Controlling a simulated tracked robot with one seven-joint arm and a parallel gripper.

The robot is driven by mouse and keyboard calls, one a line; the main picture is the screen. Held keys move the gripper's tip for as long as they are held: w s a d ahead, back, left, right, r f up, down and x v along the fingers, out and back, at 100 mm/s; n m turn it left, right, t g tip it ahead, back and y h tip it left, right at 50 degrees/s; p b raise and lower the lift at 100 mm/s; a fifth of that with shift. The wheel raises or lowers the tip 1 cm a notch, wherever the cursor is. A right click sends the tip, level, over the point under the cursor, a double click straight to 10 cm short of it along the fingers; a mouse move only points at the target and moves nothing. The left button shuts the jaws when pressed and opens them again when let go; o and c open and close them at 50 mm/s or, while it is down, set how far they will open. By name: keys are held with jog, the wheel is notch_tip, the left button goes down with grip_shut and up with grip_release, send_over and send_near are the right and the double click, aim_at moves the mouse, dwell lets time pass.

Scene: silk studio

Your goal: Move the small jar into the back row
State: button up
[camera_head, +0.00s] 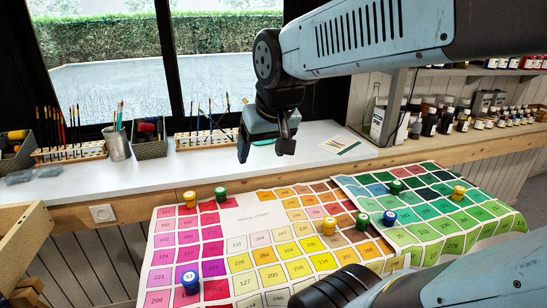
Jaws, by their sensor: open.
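Several small lidded jars stand on the colour charts. A blue-lidded jar (190,282) is at the front left. A yellow-lidded jar (189,199) and a green-lidded jar (220,194) stand at the back left. Yellow (329,225), green (362,221) and blue (390,217) jars stand near the middle. Another green jar (396,186) and a yellow jar (458,192) are on the right. Which is the task's jar I cannot tell. My gripper (266,152) is open, empty and pointing down, above the windowsill's front edge in the picture, apart from the jars.
The charts (245,214) have numbered coloured squares. Behind, a white sill (100,187) holds brush racks (70,154), a metal cup (117,144) and a sheet (343,145). Bottles (430,123) line the right shelf. My arm crosses the upper right.

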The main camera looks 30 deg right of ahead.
jog(key=shift+n, duration=0.3)
jog(key=s, duration=0.4)
jog(key=shift+s+d+f, duration=0.1)
jog(key=shift+s+d, duration=0.1)
jog(key=shift+s, duration=0.1)
